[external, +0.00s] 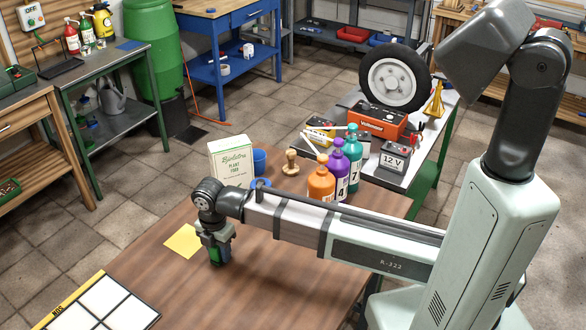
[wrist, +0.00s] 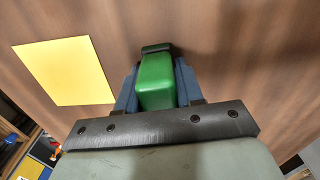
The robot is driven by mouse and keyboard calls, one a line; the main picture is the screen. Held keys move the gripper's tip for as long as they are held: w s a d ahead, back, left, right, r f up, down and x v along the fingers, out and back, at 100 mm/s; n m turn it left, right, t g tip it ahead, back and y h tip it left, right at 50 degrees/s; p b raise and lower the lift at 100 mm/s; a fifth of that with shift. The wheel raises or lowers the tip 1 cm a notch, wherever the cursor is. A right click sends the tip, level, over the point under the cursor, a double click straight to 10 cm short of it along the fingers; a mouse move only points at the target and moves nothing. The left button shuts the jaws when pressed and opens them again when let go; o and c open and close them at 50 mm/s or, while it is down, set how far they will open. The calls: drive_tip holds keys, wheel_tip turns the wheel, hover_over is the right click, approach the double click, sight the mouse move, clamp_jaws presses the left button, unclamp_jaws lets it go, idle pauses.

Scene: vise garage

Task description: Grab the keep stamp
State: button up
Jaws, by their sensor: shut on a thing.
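My gripper (external: 216,250) points down over the near left part of the brown table. It is shut on a green block (wrist: 157,80) with a dark end, stamp-like in shape; its green side also shows between the fingers in the external view (external: 215,257). No "keep" lettering is readable on it. I cannot tell whether it touches the table or hangs just above it. A wooden stamp with a round knob handle (external: 290,163) stands upright farther back on the table, apart from my gripper.
A yellow sheet (external: 184,241) lies left of my gripper, also in the wrist view (wrist: 66,70). A white gridded board (external: 100,308) is at the near left. Behind stand a plant food box (external: 232,157), a blue cup (external: 259,161) and orange (external: 321,184), purple and teal bottles.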

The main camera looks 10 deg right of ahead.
drive_tip(key=shift+c, duration=0.8)
